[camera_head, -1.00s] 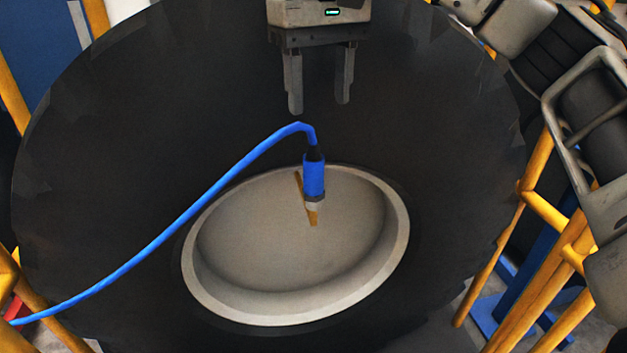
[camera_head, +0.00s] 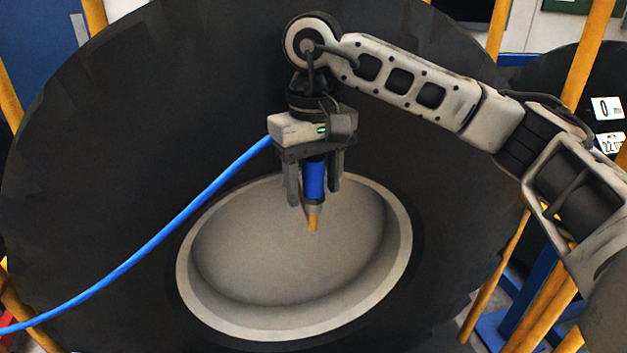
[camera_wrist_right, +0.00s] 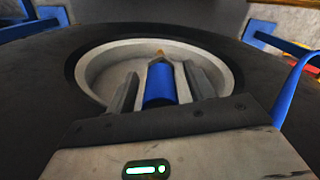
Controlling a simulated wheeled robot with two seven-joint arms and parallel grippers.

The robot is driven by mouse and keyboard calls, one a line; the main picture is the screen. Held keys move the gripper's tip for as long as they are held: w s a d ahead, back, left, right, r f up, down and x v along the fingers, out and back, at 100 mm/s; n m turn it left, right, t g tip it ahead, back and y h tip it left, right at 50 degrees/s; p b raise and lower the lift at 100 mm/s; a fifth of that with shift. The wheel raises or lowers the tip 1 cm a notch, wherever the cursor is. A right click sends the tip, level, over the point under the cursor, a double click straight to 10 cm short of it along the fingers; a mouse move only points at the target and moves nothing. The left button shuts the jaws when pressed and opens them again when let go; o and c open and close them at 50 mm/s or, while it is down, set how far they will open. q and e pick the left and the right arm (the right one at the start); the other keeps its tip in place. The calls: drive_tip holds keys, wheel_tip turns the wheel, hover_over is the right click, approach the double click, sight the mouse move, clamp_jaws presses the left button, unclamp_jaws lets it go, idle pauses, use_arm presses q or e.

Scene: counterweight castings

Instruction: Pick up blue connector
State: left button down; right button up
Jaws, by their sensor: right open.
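The blue connector (camera_head: 315,181) has a blue body, a pale collar and a tan tip pointing down, in front of the grey round recess. A blue cable runs from behind my gripper to the lower left. My right gripper (camera_head: 314,194) is open, with one finger on each side of the connector's body. In the right wrist view the connector (camera_wrist_right: 160,85) lies between the two fingers of the gripper (camera_wrist_right: 158,92), with a visible gap on the left. Contact on the right side cannot be told. The cable's upper end is hidden by the gripper. My left gripper is not in view.
A large dark disc (camera_head: 130,150) fills the middle, with a pale rimmed recess (camera_head: 205,315) behind the connector. Yellow posts (camera_head: 562,285) and blue frame parts (camera_head: 520,295) stand at the right. The left of the disc is crossed by the blue cable (camera_head: 150,240).

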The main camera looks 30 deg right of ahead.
drive_tip(key=shift+f, duration=0.1)
drive_tip(key=c, duration=0.9)
